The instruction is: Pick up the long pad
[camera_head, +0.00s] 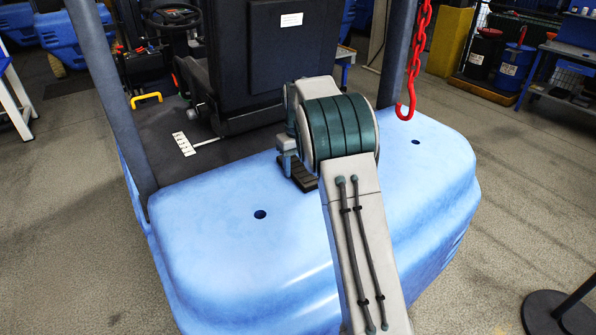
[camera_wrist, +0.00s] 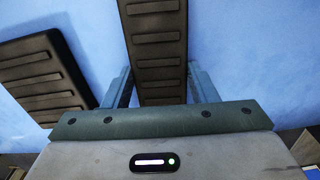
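Two black ribbed pads lie on the blue counterweight (camera_head: 220,240). In the wrist view one pad (camera_wrist: 154,50) runs from between my fingers up past the top edge; it looks like the long pad, but its far end is cut off. My gripper (camera_wrist: 161,66) is open, with one finger along each side of this pad. Whether the fingers touch it is unclear. In the head view my gripper (camera_head: 287,150) is mostly hidden behind my arm. A dark ribbed pad (camera_head: 298,173) shows just below it, partly covered; I cannot tell which pad it is.
The other pad (camera_wrist: 42,78) lies tilted to the left in the wrist view, close to my left finger. A red hook on a chain (camera_head: 406,108) hangs at the right. Dark posts and a seat back (camera_head: 290,45) stand behind. The counterweight's left front is clear.

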